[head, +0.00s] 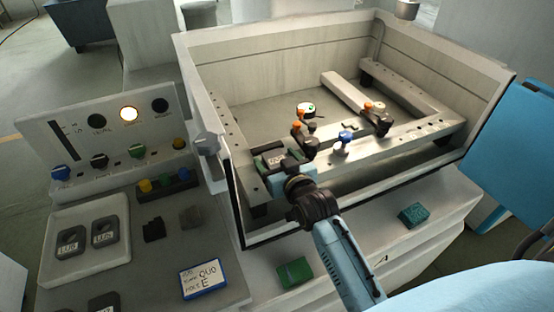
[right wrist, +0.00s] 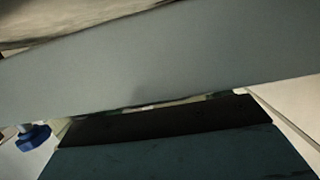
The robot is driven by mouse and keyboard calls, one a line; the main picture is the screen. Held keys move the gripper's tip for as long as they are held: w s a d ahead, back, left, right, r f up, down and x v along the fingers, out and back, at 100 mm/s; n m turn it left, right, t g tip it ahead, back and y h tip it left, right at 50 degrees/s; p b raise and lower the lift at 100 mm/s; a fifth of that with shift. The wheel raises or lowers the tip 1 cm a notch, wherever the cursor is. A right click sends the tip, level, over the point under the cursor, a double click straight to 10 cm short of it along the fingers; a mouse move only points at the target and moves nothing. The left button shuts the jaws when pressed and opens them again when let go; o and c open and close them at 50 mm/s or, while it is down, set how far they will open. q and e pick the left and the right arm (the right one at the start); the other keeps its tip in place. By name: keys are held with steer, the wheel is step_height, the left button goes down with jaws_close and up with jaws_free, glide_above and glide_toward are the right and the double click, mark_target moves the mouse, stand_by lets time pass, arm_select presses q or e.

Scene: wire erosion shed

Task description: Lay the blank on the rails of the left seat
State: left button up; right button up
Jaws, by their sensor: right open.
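My right gripper (head: 272,160) is over the front left corner of the tank, at the left end of the front rail (head: 400,138). It is open. Its fingers and what lies between them are too small and dark to make out in the head view. In the right wrist view a wide plain grey surface (right wrist: 150,62) crosses close in front of the camera; I cannot tell whether it is the blank or a rail. Clamps with orange knobs (head: 297,126) (head: 368,106) stand on the rails. A blue knob (head: 346,137) also shows in the right wrist view (right wrist: 33,137). My left gripper is not in view.
The tank walls (head: 225,180) enclose the rails. At left are a control panel (head: 110,125), a tray (head: 125,205) with dark labelled pieces (head: 72,242), and a blue-edged card (head: 203,279). Green pads (head: 295,272) (head: 412,214) lie on the front ledge. A blue panel (head: 515,130) stands right.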

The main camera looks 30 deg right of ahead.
steer(key=s+r, duration=0.2)
steer(key=s, duration=1.1)
steer(key=shift+a+r, duration=0.3)
steer(key=shift+a, duration=0.1)
steer(key=shift+s, duration=0.1)
steer(key=s+a+f+n+g+y, duration=0.1)
steer(key=s+f+g, duration=0.45)
steer(key=s, duration=0.25)
steer(key=s+a+f+n+g, duration=0.1)
steer(key=s+f+n+g, duration=0.1)
steer(key=s+f+g, duration=0.35)
steer(key=s+f+g+b, duration=0.2)
steer(key=s+f+g, duration=0.15)
steer(key=f, duration=2.15)
steer(key=s+d+f+b, duration=0.1)
steer(key=s+d+f, duration=0.2)
steer(key=s+f, duration=1.3)
steer(key=shift+s+f, duration=0.4)
steer(key=shift+s, duration=0.15)
